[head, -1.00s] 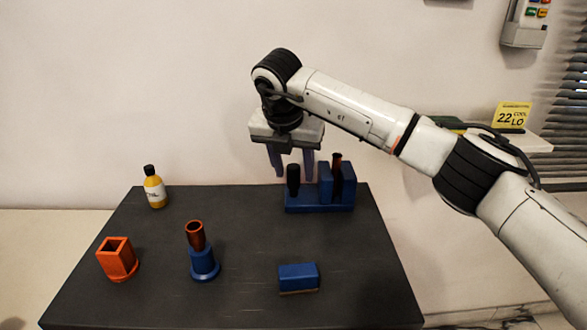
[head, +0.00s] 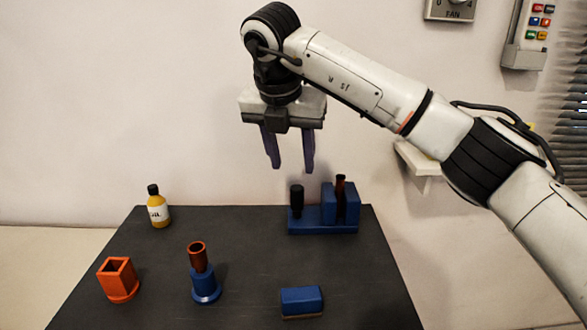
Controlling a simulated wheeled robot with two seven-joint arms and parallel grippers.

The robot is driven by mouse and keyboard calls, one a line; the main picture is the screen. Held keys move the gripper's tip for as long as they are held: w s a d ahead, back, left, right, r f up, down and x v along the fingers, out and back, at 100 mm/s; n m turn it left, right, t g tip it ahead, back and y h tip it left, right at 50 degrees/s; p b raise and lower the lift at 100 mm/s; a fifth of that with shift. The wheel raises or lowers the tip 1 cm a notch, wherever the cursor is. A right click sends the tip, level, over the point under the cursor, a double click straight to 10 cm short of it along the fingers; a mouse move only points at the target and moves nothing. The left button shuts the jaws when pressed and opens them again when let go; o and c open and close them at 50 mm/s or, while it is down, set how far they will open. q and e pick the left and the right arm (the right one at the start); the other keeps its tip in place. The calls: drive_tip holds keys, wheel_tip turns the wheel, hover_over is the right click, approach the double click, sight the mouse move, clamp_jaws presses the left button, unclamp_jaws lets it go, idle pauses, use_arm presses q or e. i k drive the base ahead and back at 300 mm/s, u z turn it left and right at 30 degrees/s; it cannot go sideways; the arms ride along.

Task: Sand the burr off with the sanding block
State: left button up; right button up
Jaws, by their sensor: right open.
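The sanding block, blue with a tan underside (head: 302,301), lies on the dark table near its front, right of the middle. A copper-coloured tube (head: 198,257) stands upright in a round blue holder (head: 205,284) left of the middle. A burr on it is too small to make out. My right gripper (head: 291,168) is open and empty, pointing down in the air above the back of the table, far above and behind the sanding block. My left gripper is not in view.
A blue rack (head: 321,217) holding a black-handled tool (head: 297,200) and a dark red piece (head: 341,190) stands at the back right. An orange square holder (head: 118,280) and a yellow oil bottle (head: 158,208) stand at the left. The table's middle (head: 250,250) is clear.

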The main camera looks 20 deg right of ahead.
sight(303, 302)
drive_tip(key=k, duration=1)
